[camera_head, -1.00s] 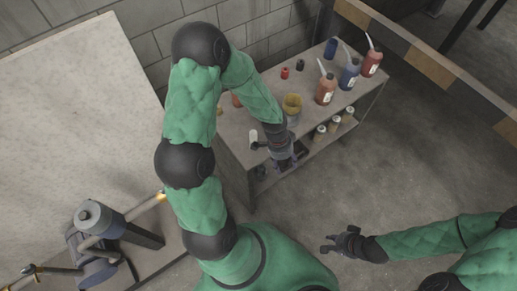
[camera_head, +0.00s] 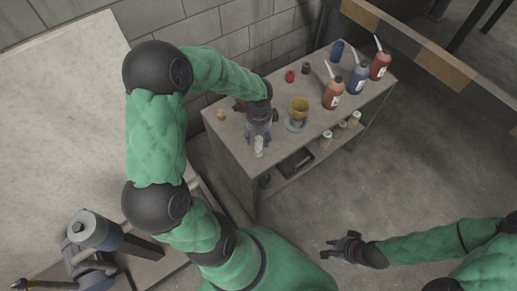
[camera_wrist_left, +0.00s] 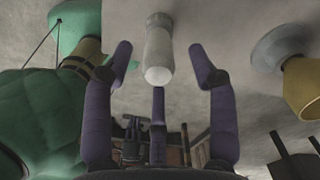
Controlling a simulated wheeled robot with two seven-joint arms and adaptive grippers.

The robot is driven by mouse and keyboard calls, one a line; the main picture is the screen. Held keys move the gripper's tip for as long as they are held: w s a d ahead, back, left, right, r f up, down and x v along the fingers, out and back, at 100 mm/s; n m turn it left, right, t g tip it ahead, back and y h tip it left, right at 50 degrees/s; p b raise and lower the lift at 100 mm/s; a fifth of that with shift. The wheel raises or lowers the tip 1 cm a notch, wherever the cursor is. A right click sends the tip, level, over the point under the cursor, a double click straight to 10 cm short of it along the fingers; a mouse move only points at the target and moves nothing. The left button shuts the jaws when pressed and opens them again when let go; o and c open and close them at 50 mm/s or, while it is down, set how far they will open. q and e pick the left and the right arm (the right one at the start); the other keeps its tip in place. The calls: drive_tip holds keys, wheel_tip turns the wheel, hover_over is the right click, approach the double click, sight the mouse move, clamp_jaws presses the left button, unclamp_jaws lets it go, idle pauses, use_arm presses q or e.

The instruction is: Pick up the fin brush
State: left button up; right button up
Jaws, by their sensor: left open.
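I cannot tell for certain which thing is the fin brush. A small pale cylinder (camera_wrist_left: 158,48) with a rounded white end is on the bench top and lies between my left fingertips in the left wrist view. It also shows as a whitish piece (camera_head: 258,148) near the bench's front edge in the head view. My left gripper (camera_head: 259,136) is over the bench, open around this cylinder, with no finger clearly touching it. The fingers also show in the left wrist view (camera_wrist_left: 160,62). My right gripper (camera_head: 336,248) is open and empty, above the floor away from the bench.
A yellow cup (camera_head: 298,107) on a grey base stands right of my left gripper. Red (camera_head: 334,94) and blue (camera_head: 358,79) spouted bottles stand farther right. Small jars (camera_head: 325,139) and a dark tray (camera_head: 295,163) are on the lower shelf. A small yellow piece (camera_head: 221,115) is at left.

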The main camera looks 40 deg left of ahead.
sight(258, 146)
use_arm(q)
drive_tip(key=shift+s+f+b, duration=0.1)
drive_tip(key=shift+f+b, duration=1.35)
drive_tip(key=shift+f, duration=1.75)
drive_tip(key=shift+r, duration=0.1)
clamp_jaws()
